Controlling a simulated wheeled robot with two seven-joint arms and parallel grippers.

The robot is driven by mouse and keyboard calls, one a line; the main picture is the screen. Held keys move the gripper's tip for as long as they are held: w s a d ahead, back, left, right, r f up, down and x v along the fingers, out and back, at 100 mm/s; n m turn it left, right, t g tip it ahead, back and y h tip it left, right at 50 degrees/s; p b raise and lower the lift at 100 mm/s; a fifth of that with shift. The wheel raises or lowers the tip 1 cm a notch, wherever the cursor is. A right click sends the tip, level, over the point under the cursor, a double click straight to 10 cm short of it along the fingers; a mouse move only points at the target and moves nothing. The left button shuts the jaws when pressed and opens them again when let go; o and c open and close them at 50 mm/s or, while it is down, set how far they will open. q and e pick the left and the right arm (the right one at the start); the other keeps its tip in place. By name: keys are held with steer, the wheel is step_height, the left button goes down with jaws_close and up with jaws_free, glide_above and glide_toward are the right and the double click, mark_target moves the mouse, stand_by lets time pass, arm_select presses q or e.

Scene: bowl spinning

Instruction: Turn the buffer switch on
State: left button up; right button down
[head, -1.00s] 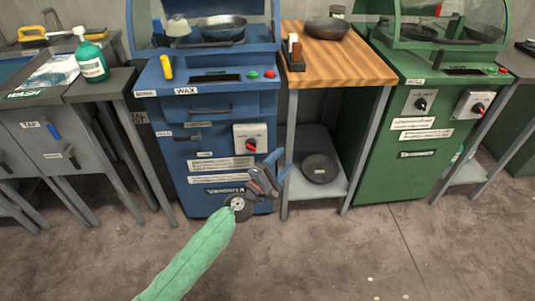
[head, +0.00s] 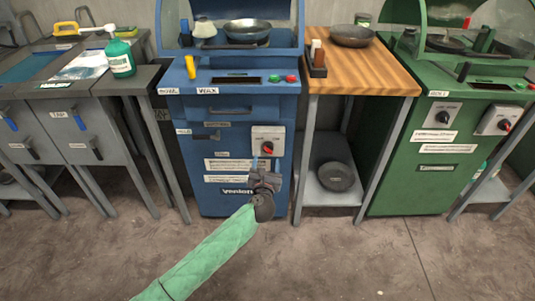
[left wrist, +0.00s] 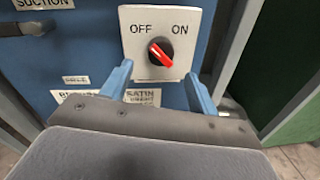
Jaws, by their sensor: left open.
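The switch on the blue machine's front is a light plate (head: 268,141) with a round black dial and a red knob. In the left wrist view the plate (left wrist: 140,28) reads OFF at left and ON at right. Its red knob (left wrist: 162,54) lies slanted, upper end to the left under OFF, lower end to the right. My left gripper (head: 265,162) is just below the switch in the head view. In the left wrist view its open blue fingers (left wrist: 157,74) stand either side below the knob, apart from it, with nothing between them. My right gripper is not in view.
The blue machine (head: 232,112) stands between a grey bench with a green bottle (head: 120,58) and a wooden-topped table (head: 372,72). A green machine (head: 428,110) at right has similar switches. A dark pan (head: 336,177) lies on the lower shelf. The floor in front is clear.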

mark_target(268, 152)
arm_select(q)
steer(key=shift+w+d, duration=0.15)
steer(key=shift+w, duration=2.55)
steer(key=c, duration=0.9)
